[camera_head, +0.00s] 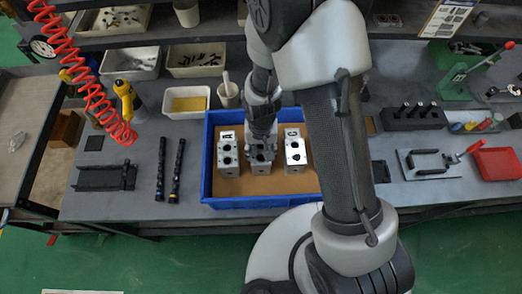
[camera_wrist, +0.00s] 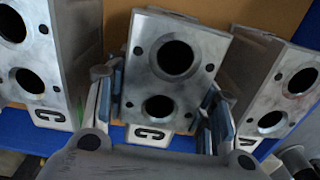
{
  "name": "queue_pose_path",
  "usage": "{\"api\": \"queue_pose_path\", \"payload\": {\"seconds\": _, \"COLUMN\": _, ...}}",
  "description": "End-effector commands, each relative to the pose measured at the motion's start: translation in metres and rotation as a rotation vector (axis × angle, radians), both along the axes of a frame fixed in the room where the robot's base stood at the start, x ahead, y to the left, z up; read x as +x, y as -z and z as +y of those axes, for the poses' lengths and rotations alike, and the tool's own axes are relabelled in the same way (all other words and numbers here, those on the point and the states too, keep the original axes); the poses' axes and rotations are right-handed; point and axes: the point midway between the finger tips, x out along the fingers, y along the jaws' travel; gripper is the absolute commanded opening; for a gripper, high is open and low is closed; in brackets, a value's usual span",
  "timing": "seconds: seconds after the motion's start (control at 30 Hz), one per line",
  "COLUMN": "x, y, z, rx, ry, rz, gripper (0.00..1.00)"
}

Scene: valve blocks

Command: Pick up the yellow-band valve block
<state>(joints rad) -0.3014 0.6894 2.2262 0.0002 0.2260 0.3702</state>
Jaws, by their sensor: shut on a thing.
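Three grey metal valve blocks stand in a row in a blue tray (camera_head: 207,165) with a brown floor. The left block (camera_head: 228,160) is marked A and the right block (camera_head: 295,155) C. My gripper (camera_head: 262,143) reaches down onto the middle block (camera_head: 259,165). In the wrist view my gripper (camera_wrist: 160,92) has its fingers on both sides of the middle block (camera_wrist: 188,88), shut on it. That block has two dark round bores and a dark letter on its lower edge. No yellow band shows on any block. Whether the held block touches the tray floor I cannot tell.
Neighbouring blocks stand close on both sides, at left (camera_wrist: 50,65) and right (camera_wrist: 268,85) in the wrist view. Two dark rods (camera_head: 170,170) lie left of the tray. A black holder (camera_head: 413,117) and a red bin (camera_head: 497,163) are to the right.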

Motion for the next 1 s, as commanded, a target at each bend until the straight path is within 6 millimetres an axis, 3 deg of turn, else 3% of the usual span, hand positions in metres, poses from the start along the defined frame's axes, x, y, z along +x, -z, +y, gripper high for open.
{"api": "queue_pose_path", "payload": {"seconds": 0.57, "x": 0.002, "y": -0.008, "z": 0.001, "rx": 0.002, "ry": 0.000, "rz": -0.005, "gripper": 0.00}}
{"api": "queue_pose_path", "payload": {"seconds": 0.77, "x": 0.003, "y": -0.040, "z": 0.001, "rx": 0.002, "ry": 0.000, "rz": -0.008, "gripper": 0.00}}
{"api": "queue_pose_path", "payload": {"seconds": 1.0, "x": 0.003, "y": -0.101, "z": 0.001, "rx": 0.003, "ry": 0.000, "rz": -0.009, "gripper": 0.00}}
